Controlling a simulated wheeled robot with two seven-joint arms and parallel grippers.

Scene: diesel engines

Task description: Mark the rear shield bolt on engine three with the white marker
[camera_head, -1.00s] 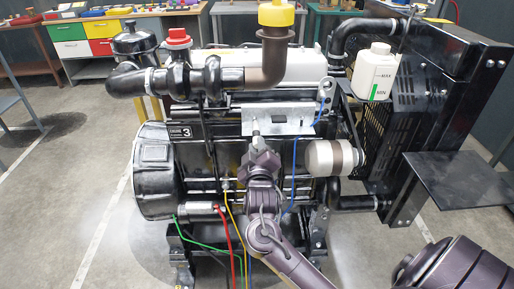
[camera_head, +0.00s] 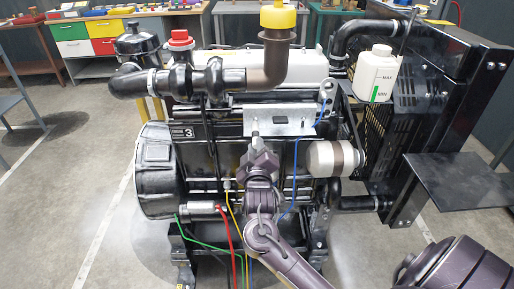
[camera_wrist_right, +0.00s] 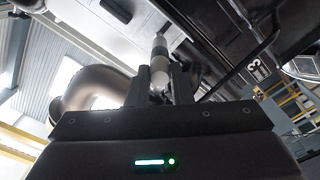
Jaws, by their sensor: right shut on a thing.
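Engine three (camera_head: 208,165) stands in the middle of the head view, with a label plate showing a 3 (camera_head: 184,132). A silver shield (camera_head: 290,122) is fixed to its upper side. My right gripper (camera_head: 256,146) is in front of the engine, just below the shield's left part. In the right wrist view my right gripper (camera_wrist_right: 160,86) is shut on the white marker (camera_wrist_right: 160,62), a pale stick with a grey band that points up between the fingers. I cannot tell whether its tip touches the shield. The rear shield bolt is not clearly distinguishable. My left gripper is not in view.
A blue wire (camera_head: 294,175) runs down right of my gripper. A filter canister (camera_head: 330,158) sticks out to the right. A white coolant bottle (camera_head: 375,75) and the radiator (camera_head: 420,110) stand further right. Yellow, red and green wires hang below.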

